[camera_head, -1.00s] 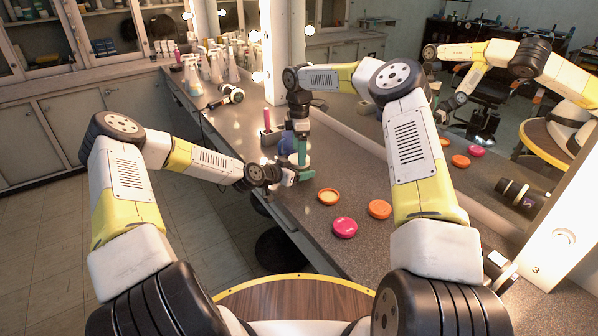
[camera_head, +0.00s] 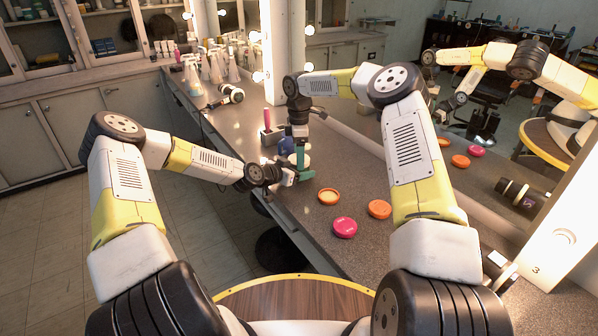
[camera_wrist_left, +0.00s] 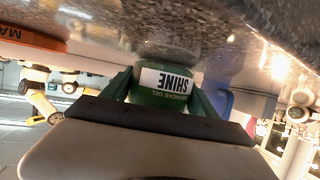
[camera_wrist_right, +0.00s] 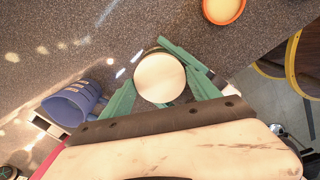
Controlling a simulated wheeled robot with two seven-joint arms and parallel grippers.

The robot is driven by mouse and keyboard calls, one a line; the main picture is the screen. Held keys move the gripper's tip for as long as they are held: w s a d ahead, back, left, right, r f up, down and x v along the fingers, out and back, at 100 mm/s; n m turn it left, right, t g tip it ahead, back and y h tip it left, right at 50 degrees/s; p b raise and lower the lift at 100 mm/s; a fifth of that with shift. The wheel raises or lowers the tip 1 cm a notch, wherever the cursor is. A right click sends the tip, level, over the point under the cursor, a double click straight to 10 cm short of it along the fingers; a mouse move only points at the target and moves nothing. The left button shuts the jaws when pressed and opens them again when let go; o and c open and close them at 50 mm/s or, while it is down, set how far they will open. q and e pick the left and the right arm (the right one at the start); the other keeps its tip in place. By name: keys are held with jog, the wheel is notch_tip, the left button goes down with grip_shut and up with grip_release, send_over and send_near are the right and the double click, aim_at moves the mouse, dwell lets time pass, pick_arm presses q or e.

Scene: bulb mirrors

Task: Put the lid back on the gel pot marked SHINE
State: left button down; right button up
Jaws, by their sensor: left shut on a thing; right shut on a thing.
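The green gel pot marked SHINE (camera_wrist_left: 165,88) is between the fingers of my left gripper (camera_wrist_left: 160,95), its label upside down in the left wrist view. In the head view my left gripper (camera_head: 291,176) is low at the counter's near edge. My right gripper (camera_wrist_right: 160,95) is shut on a pale round lid (camera_wrist_right: 160,78), seen from above in the right wrist view. In the head view my right gripper (camera_head: 303,158) is right over my left one. The pot is hidden under the lid and fingers from above, so I cannot tell whether lid and pot touch.
On the counter are an orange round piece with a pale inside (camera_head: 328,196), another orange one (camera_head: 379,209) and a pink one (camera_head: 345,227). A blue mug-like container (camera_wrist_right: 72,103) stands close beside the grippers. The mirror (camera_head: 420,150) runs along the back.

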jog(key=shift+m, duration=1.2)
jog(key=o, duration=1.5)
jog(key=shift+o, duration=0.2)
jog(key=shift+r, duration=2.3)
